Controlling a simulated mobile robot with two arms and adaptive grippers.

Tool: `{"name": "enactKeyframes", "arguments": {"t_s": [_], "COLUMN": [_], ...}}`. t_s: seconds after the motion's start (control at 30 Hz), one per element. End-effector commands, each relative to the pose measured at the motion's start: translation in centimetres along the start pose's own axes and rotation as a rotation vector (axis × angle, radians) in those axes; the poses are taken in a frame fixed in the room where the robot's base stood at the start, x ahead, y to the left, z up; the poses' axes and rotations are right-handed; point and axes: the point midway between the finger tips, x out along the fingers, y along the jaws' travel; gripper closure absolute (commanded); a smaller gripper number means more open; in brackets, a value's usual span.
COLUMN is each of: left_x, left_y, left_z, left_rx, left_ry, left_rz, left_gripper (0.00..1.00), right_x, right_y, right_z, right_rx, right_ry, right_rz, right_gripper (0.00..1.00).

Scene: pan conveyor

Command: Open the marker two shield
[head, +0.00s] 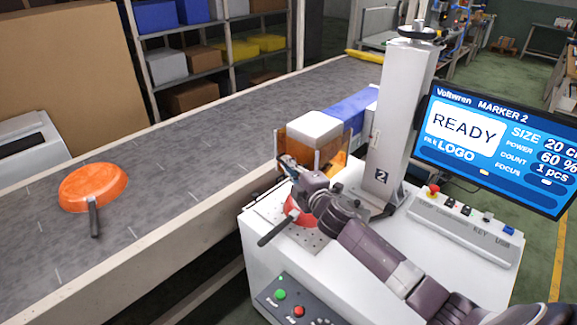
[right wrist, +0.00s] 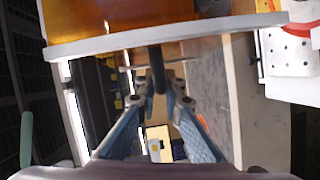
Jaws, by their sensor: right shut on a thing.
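The orange see-through shield of marker two (head: 295,146) surrounds the white marking head (head: 315,127) beside the column labelled 2. Its lower edge appears to be above the work plate, partly hidden by my arm. My right gripper (head: 284,162) is at the shield's front left. In the right wrist view my fingers (right wrist: 158,98) are shut on a dark bar-like handle (right wrist: 156,66), just below the shield's pale rim (right wrist: 165,37). A red pan (head: 299,214) with a black handle lies on the perforated plate, partly covered by my arm. My left gripper is not seen.
An orange pan (head: 93,187) lies on the grey conveyor (head: 190,165) to the left. The marker screen (head: 500,140) reads READY, LOGO, 20 c. A button panel (head: 290,305) is on the cabinet's front. The column (head: 400,120) stands close behind my right arm.

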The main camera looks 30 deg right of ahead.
Motion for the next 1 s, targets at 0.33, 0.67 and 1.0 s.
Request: {"name": "enactKeyframes", "arguments": {"t_s": [0.33, 0.67, 1.0], "left_x": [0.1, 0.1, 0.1], "left_y": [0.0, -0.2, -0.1], "left_z": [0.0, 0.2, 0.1], "left_rx": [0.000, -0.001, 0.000], "left_ry": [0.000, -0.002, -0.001], "left_rz": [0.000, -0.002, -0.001], "left_gripper": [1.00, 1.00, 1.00], "right_x": [0.0, -0.3, -5.3], "right_y": [0.1, -0.1, -0.3], "right_z": [0.0, 0.0, 0.1], "right_rx": [0.000, 0.000, -0.001], "right_ry": [0.001, 0.001, 0.001], "right_rz": [0.003, 0.000, -0.002], "right_gripper": [0.74, 0.74, 0.74]}}
